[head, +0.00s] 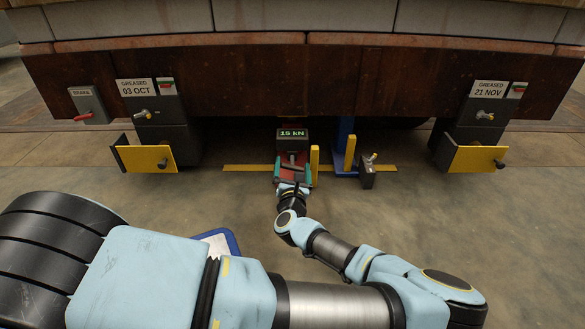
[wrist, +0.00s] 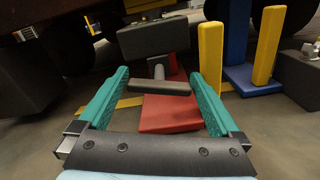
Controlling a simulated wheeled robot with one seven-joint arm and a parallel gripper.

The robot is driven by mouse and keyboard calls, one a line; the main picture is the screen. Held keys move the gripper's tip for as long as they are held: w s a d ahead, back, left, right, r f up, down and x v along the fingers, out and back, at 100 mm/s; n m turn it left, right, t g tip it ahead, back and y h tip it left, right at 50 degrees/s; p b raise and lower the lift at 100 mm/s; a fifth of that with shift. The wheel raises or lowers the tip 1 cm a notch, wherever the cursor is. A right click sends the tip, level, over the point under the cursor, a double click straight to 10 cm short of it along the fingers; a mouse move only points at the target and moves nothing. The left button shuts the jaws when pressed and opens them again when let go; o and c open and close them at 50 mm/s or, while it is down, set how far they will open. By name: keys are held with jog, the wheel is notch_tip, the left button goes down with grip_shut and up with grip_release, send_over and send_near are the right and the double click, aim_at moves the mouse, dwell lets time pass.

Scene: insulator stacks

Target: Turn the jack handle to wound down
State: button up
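My gripper (head: 292,171) is open, with its teal fingers pointing at a red unit (head: 284,184) under the rusty beam. In the wrist view, a grey crossbar handle (wrist: 161,88) on a short stem lies between the open fingers, with a gap on either side. The red base (wrist: 172,113) shows below it. A dark box (head: 292,139) above it has a display reading 15 kN. To the right stands a blue jack-like post (head: 345,135) on a blue foot. Beside it is a grey box (head: 367,178) with a small lever (head: 371,158). I cannot tell which part is the jack handle.
Yellow posts (head: 315,165) (head: 350,152) stand close to the right of the red unit. A yellow strip (head: 245,168) marks the floor. The rusty beam (head: 300,85) is low overhead. A blue-edged tray (head: 232,241) is partly behind my arm.

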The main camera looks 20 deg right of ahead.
jog(key=c, duration=1)
jog(key=shift+n, duration=0.4)
